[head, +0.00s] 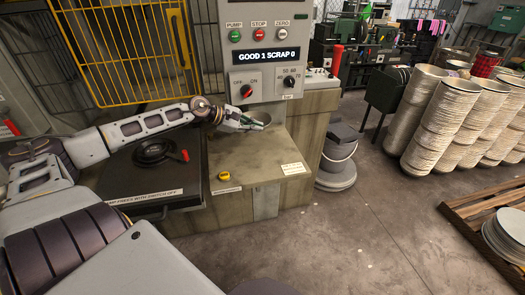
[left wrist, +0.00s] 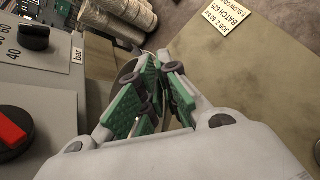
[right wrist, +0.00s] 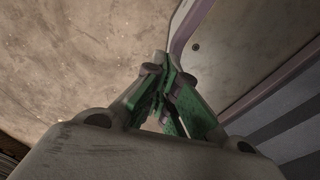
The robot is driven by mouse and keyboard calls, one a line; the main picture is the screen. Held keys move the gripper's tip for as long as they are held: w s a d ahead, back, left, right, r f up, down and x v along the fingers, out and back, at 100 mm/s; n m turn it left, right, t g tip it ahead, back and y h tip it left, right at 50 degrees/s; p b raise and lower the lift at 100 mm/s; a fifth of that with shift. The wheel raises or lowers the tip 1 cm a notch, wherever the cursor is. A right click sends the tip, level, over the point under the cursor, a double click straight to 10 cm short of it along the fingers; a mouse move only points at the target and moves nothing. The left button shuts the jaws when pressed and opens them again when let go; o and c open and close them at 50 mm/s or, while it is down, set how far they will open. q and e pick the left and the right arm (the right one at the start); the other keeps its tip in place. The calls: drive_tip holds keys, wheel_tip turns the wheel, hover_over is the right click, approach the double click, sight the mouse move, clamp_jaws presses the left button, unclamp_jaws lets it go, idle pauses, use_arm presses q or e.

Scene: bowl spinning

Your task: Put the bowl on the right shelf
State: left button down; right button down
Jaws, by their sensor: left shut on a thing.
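My left gripper (head: 252,123) is above the olive worktop in front of the machine. Its green-padded fingers (left wrist: 160,90) are shut on a thin part of the bowl (head: 262,118), of which only a small grey piece shows at the fingertips; the fingers hide most of it. The machine's olive worktop (head: 262,150) is to the right of the black round chuck (head: 152,151). A narrower ledge (head: 312,102) is at the machine's right side; I cannot tell which surface is the right shelf. My right gripper (right wrist: 165,75) has its fingertips together, empty, outside the head view.
The control panel (head: 268,85) rises behind the gripper. A yellow mesh guard (head: 120,50) stands left.

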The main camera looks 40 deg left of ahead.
use_arm(q)
drive_tip(key=shift+f, duration=0.1)
use_arm(e)
drive_tip(key=shift+w+d, duration=0.1)
